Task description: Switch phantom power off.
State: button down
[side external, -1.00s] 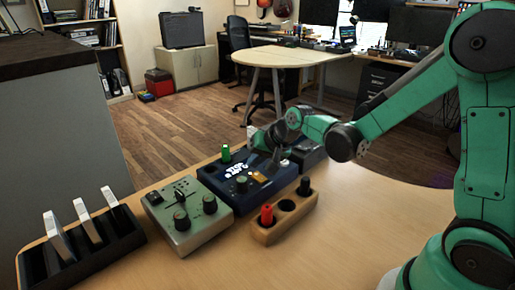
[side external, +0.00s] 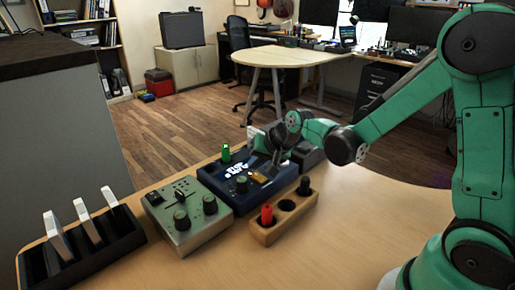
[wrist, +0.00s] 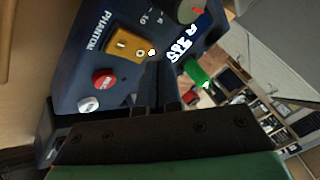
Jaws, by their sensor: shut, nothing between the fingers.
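A dark blue box (side external: 222,190) stands on the wooden table. Its orange rocker switch (side external: 259,178), beside the PHANTOM lettering, shows large in the wrist view (wrist: 128,42), with an I mark at one end and an O mark at the other. I cannot tell which end is pressed down. My gripper (side external: 275,163) is shut and empty over the back right part of the box, near the switch. In the wrist view its dark fingertips (wrist: 157,80) are beside the O end; whether they touch the box is unclear.
The box also carries a red button (wrist: 104,79), a pale knob (wrist: 88,104) and a green-topped part (wrist: 197,72). A grey-green control box (side external: 187,222) is at left. A wooden block (side external: 268,234) with red and black pegs is in front.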

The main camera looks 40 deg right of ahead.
jog(key=shift+f, duration=0.45)
dwell(0.5)
jog(key=shift+r, duration=0.8)
jog(key=shift+r, duration=3)
